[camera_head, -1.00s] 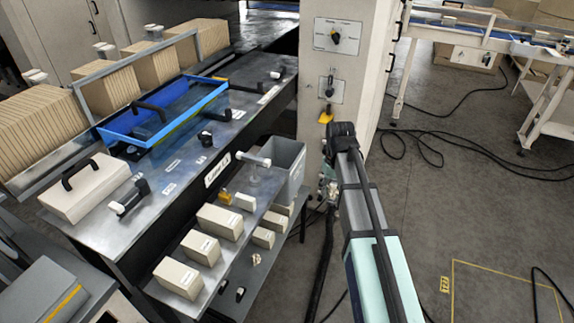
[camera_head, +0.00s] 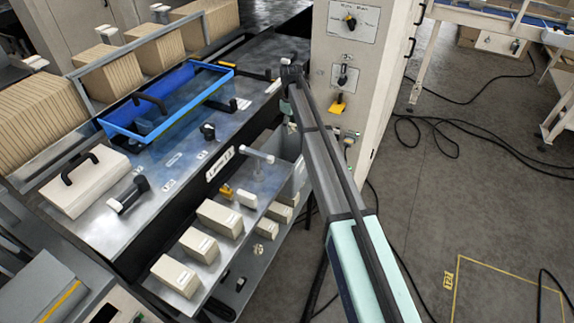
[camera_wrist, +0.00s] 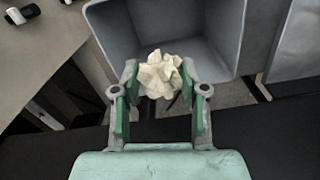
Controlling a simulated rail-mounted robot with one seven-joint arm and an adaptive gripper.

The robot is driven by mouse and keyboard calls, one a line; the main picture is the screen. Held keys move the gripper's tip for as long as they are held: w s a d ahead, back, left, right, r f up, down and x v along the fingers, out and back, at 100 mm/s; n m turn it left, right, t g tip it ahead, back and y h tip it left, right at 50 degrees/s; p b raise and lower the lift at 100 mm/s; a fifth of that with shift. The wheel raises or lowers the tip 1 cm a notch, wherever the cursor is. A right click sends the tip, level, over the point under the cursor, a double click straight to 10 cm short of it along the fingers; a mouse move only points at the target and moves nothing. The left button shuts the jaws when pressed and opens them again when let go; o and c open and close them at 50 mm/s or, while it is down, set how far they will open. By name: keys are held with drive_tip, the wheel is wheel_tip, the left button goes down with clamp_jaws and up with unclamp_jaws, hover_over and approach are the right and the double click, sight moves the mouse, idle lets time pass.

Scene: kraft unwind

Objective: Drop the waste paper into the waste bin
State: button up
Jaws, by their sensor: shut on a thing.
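The waste paper, a crumpled cream ball (camera_wrist: 160,75), sits between the fingers of my gripper (camera_wrist: 160,92) in the wrist view. My gripper is shut on it. The grey waste bin (camera_wrist: 123,27) lies just beyond the paper, its open mouth facing the camera; the paper overlaps its near rim in the picture. In the head view only part of the bin (camera_head: 299,178) shows, beside the lower shelf and partly behind my arm. My gripper and the held paper are hidden there.
The lower shelf beside the bin holds several beige boxes (camera_head: 219,218) and a small pale crumpled-looking item (camera_head: 258,249). The metal bench (camera_head: 190,160) carries a blue tray (camera_head: 113,131). A beige control cabinet (camera_head: 374,60) stands behind the bin. Floor at right is mostly clear, with cables.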

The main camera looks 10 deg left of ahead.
drive_tip(key=shift+w+a+f, duration=0.2)
drive_tip(key=shift+a+f, duration=0.05)
drive_tip(key=shift+f, duration=0.05)
drive_tip(key=shift+f+b, duration=1.25)
drive_tip(key=shift+f, duration=1.5)
drive_tip(key=o, duration=0.8)
wheel_tip(320, 180, up, 12)
drive_tip(key=shift+r, duration=0.1)
